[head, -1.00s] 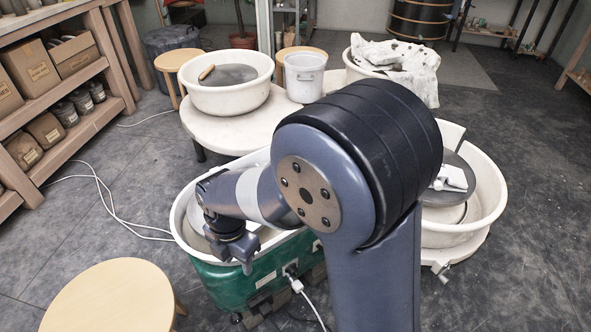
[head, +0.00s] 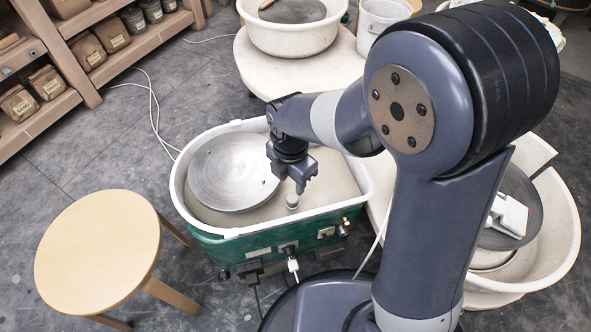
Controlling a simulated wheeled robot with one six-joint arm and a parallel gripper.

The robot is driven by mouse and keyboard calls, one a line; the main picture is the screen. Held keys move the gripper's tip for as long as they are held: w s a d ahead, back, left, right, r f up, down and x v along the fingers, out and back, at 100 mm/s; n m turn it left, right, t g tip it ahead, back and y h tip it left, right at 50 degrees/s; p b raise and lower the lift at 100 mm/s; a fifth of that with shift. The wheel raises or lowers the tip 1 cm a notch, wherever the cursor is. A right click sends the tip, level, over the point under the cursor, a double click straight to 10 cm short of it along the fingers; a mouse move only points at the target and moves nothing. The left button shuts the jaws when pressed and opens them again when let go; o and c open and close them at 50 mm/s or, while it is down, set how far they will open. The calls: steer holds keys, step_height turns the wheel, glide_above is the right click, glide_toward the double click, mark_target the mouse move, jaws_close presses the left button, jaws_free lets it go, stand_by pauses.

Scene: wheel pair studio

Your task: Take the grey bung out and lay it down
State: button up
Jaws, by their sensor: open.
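The grey bung (head: 292,201) is a small pale grey cylinder standing upright at the front of the basin of the green wheel (head: 255,244), right of the round metal wheel head (head: 222,172). My gripper (head: 300,187) hangs just above it, pointing down. Its jaws are open, and its tips look close to the bung's top. I cannot tell whether they touch it or sit around it. The bung's lower end is hidden where it meets the basin floor.
The basin's white rim (head: 182,205) surrounds the work area. A round wooden stool (head: 98,250) stands at the left. A second wheel with a white splash pan (head: 555,240) is at the right. Open floor lies at the left.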

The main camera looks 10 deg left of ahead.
mark_target(292, 198)
step_height(292, 198, down, 8)
steer(key=shift+f+b, duration=0.1)
steer(key=shift+b, duration=1.1)
steer(key=shift+c, duration=0.4)
steer(key=c, duration=0.8)
